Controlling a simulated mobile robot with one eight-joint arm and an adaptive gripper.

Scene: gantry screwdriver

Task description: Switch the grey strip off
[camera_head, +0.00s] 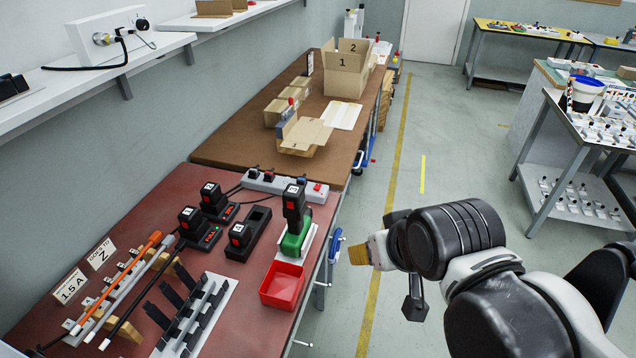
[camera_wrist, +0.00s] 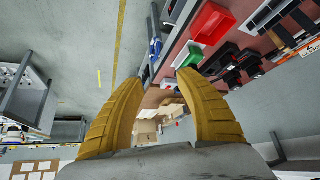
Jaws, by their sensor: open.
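The grey power strip (camera_head: 285,188) lies near the back edge of the red-brown bench top in the head view, with black plugs and cables in it. A small red switch (camera_head: 317,187) shows at its right end; I cannot tell whether it is on or off. I cannot make out the strip in the wrist view. My gripper (camera_head: 364,249) hangs over the aisle, right of the bench and clear of the strip. In the wrist view its yellow fingers (camera_wrist: 160,88) are spread apart with nothing between them.
A red bin (camera_head: 283,285), a green and black screwdriver (camera_head: 295,228) and chargers with battery packs (camera_head: 205,221) stand in front of the strip. Cartons (camera_head: 346,72) stand on the brown bench beyond. The aisle floor (camera_head: 408,180) is free.

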